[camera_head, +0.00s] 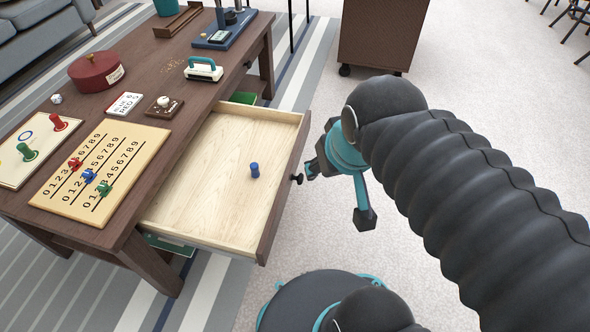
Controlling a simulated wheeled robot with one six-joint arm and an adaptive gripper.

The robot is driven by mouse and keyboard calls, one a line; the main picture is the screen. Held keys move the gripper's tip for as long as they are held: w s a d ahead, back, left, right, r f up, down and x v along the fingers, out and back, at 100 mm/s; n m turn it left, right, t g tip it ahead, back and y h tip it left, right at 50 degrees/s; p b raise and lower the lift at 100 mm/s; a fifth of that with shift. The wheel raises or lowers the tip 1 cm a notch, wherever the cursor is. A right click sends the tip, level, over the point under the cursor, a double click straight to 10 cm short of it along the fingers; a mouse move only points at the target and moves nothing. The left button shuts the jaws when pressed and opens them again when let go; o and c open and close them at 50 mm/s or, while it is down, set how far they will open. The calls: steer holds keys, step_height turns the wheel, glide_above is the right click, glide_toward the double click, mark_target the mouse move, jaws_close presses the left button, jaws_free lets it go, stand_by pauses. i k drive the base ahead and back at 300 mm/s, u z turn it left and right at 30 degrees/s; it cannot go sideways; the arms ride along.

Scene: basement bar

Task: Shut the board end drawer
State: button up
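The drawer (215,165) at the end of the dark wooden table (190,110) near the number board stands pulled out to the right. Its pale wooden inside holds one blue peg (254,170). A dark round knob (297,179) sits on the drawer's front panel (285,195). My gripper (318,172) is just right of the front panel, close to the knob. The turquoise and dark wrist partly hides its fingers, so I cannot tell whether they are apart or touch the knob.
On the tabletop are a number board (100,172) with coloured pegs, a red round box (96,72), a teal-handled block (204,69) and other small items. A brown wheeled cabinet (380,35) stands behind. Pale carpet (470,80) lies open to the right.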

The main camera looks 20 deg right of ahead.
mark_target(210, 200)
steer(key=z, duration=0.05)
steer(key=k, duration=1.1)
steer(key=u, duration=0.8)
steer(key=i, duration=1.05)
steer(key=z, duration=0.6)
